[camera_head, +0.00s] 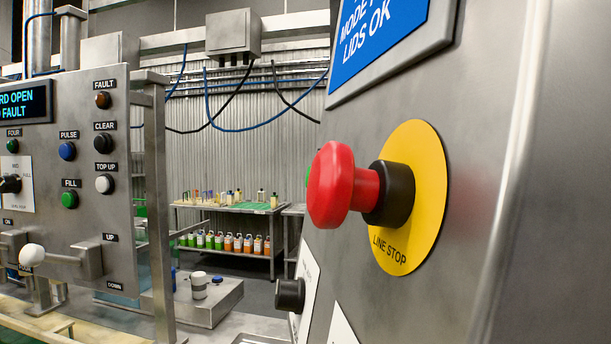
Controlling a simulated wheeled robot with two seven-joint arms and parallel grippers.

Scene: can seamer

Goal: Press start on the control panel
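A grey metal control panel (480,190) fills the right side, close to me. On it is a red mushroom button (330,185) on a yellow disc (425,165) marked LINE STOP. A sliver of green (307,181) shows just behind the red button's left edge; it may be a green button, but most of it is hidden and no START label can be read. A black knob (289,295) sticks out lower on the panel. A blue screen (375,30) above reads in part "LIDS OK". Neither of my grippers is in view.
A second panel (75,130) at the left has FAULT, CLEAR, PULSE, TOP UP and FILL buttons, a screen (22,103) reading in part "FAULT", and a lever with a white knob (32,255). A table (226,208) with several bottles stands at the back.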

